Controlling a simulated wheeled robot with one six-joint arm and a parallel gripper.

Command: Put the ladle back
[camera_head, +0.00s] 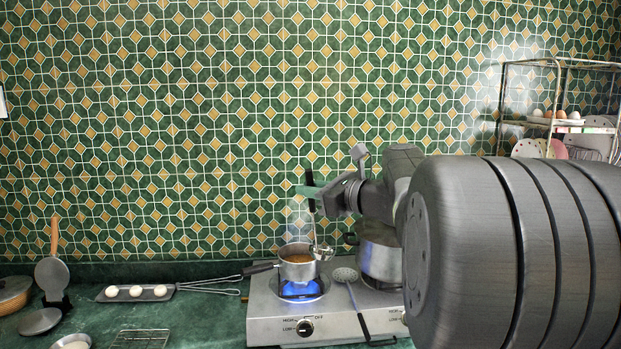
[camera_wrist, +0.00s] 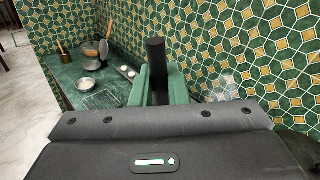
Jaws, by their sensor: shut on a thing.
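My gripper (camera_head: 313,190) has green fingers and is shut on the black handle of the ladle (camera_wrist: 155,55), which stands up between the fingers in the wrist view. In the head view the ladle hangs roughly upright, with its metal bowl (camera_head: 323,253) low at the right rim of the small saucepan. I cannot tell whether the bowl touches the rim. The saucepan (camera_head: 298,272) holds a brown liquid and sits on the left burner of the hotplate (camera_head: 262,319), over a blue flame.
A larger pot (camera_head: 380,262) stands on the right burner, partly behind my arm. A skimmer (camera_head: 346,275) lies between the burners. Left are a tray of eggs (camera_head: 172,291), a whisk (camera_head: 215,287) and a wire rack (camera_head: 140,338). A metal shelf (camera_head: 503,100) stands at right.

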